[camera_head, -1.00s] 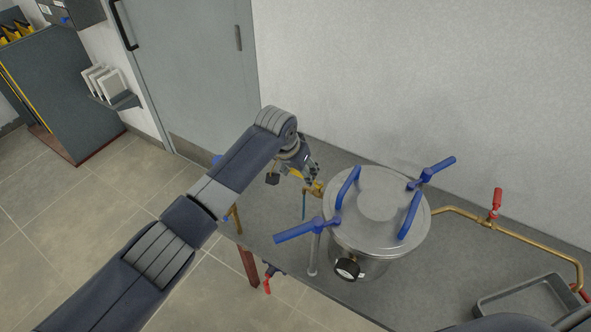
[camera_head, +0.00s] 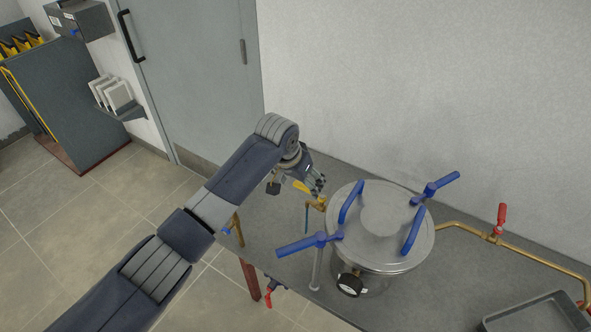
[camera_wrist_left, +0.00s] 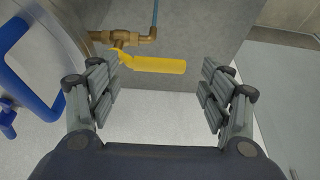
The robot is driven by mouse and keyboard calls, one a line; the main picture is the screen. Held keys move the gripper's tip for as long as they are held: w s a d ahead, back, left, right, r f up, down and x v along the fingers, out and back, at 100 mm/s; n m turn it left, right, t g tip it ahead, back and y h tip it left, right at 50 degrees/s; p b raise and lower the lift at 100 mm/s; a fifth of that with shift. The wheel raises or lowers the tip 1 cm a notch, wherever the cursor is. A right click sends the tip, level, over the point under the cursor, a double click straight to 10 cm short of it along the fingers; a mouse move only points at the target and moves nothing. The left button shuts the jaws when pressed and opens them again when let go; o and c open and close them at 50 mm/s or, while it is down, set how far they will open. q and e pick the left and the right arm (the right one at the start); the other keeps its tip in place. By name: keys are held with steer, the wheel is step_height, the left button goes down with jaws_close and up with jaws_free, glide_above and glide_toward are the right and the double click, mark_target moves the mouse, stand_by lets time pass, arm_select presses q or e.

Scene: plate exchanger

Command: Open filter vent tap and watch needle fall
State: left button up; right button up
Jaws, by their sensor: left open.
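The filter is a steel round vessel (camera_head: 382,220) with a lid, blue handles and blue clamp levers, standing on a grey bench. A small brass vent tap with a yellow lever (camera_head: 301,187) sits at its left side. In the left wrist view the yellow lever (camera_wrist_left: 155,64) lies level between the two finger pads, nearer the left one, with no visible contact. My left gripper (camera_head: 318,184) is open beside the tap; its fingers also show in the left wrist view (camera_wrist_left: 163,92). The gauge (camera_head: 350,284) is on the vessel's front; its needle is too small to read. My right gripper is out of view.
A thin blue tube (camera_wrist_left: 155,14) runs from the brass fitting. A brass pipe with a red-handled valve (camera_head: 500,218) runs right of the vessel. A grey tray (camera_head: 537,312) sits at the bench's right. A blue clamp lever (camera_head: 300,244) sticks out left, below my gripper.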

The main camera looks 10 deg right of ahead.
arm_select(q)
steer(key=v, duration=0.9)
steer(key=shift+s+r, duration=0.2)
steer(key=shift+r, duration=0.15)
steer(key=shift+a, duration=0.1)
